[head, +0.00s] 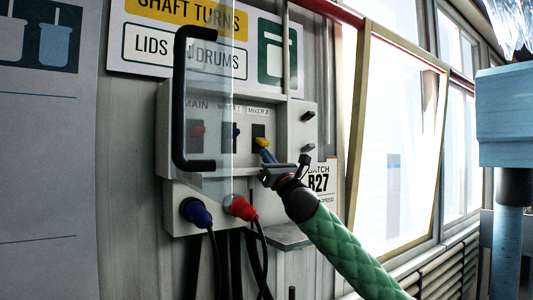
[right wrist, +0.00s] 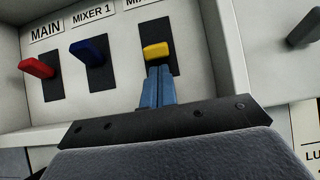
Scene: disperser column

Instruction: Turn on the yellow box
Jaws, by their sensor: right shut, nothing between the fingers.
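The yellow switch lever (head: 262,142) sits on a dark plate at the right end of the grey control box (head: 309,140), under the label "Mixer 2". It also shows in the right wrist view (right wrist: 156,51), sticking out towards the camera. My right gripper (head: 267,156) is shut and empty, its blue fingertips (right wrist: 158,72) just below the yellow lever. They touch or nearly touch its underside; I cannot tell which. A red lever (right wrist: 37,68) under "Main" and a blue lever (right wrist: 87,50) under "Mixer 1" stand to the left. My left gripper is not in view.
A clear cover with a black handle (head: 180,100) stands out in front of the box's left part. Blue (head: 196,212) and red (head: 240,207) plugs with cables sit below. A small grey shelf (head: 285,237) lies under the box. Windows are at the right.

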